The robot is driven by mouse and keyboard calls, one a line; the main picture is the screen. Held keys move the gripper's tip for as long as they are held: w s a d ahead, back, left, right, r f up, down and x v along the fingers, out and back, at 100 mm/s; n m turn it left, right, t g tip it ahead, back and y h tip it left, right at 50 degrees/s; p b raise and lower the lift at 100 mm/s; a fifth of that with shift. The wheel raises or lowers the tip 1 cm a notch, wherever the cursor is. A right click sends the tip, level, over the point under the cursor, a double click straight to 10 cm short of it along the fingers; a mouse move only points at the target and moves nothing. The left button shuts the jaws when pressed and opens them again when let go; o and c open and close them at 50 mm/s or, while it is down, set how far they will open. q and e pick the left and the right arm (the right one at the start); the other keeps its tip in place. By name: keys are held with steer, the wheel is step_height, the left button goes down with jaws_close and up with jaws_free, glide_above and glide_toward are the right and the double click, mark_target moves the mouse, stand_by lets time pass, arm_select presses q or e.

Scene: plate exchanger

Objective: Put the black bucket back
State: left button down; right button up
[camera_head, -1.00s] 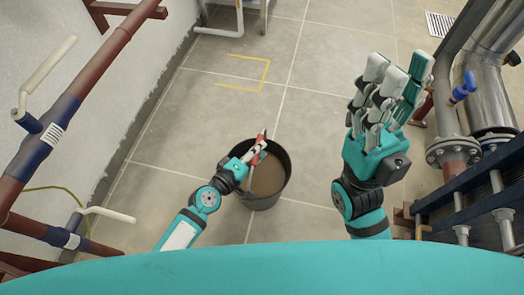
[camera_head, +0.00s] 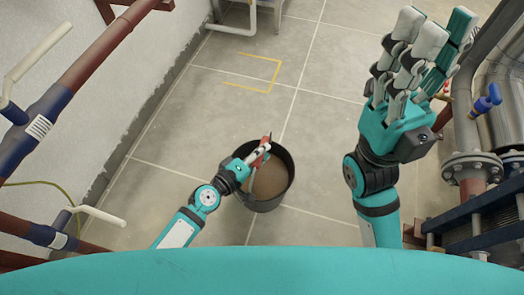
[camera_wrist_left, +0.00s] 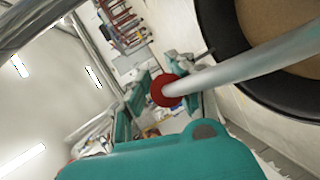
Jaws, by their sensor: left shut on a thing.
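The black bucket (camera_head: 284,200) stands upright in the head view, in front of me over the grey floor, with brown contents (camera_head: 270,177). I cannot tell whether it touches the floor. My left gripper (camera_head: 258,158) is shut on its bar-like handle, at the bucket's upper left side. In the left wrist view, a grey bar with a red end (camera_wrist_left: 163,90) crosses in front of the bucket's dark rim (camera_wrist_left: 240,75). My right gripper (camera_head: 425,45), a hand with extended fingers, is open and empty to the right of the bucket.
A yellow bracket marking (camera_head: 277,72) lies on bare floor beyond the bucket. Red and blue pipes (camera_head: 70,75) run along the left wall. Metal pipes with a flange (camera_head: 472,166) stand at the right. The floor between bucket and marking is clear.

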arm_select(q)
steer(key=c, duration=1.6)
jaws_free()
steer(key=o, duration=0.4)
steer(key=shift+o, duration=0.2)
steer(key=shift+r, duration=0.1)
